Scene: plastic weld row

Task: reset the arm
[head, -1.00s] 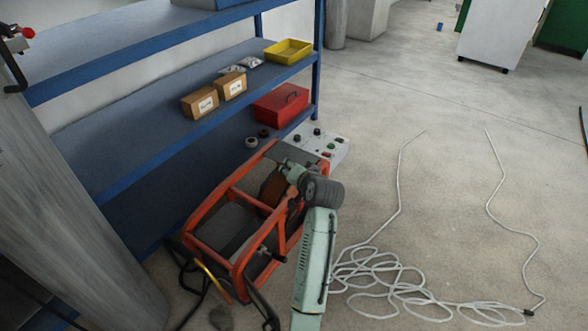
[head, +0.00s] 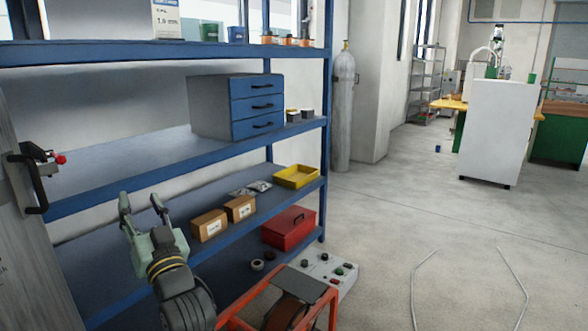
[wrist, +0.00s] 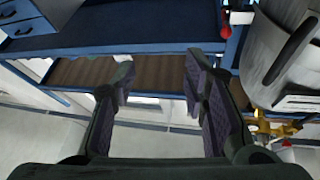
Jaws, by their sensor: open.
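My gripper (head: 142,205) is raised in the head view, in front of the blue shelf unit and left of two small cardboard boxes. Its two fingers point up and stand apart, with nothing between them. In the wrist view my gripper (wrist: 155,85) also shows its dark fingers spread and empty, with shelf boards beyond them. My arm rises from the lower edge of the head view; its lower part is out of frame.
An orange-framed machine (head: 290,300) stands at the bottom. A grey cylinder (head: 343,110) stands behind. Floor at right is mostly clear.

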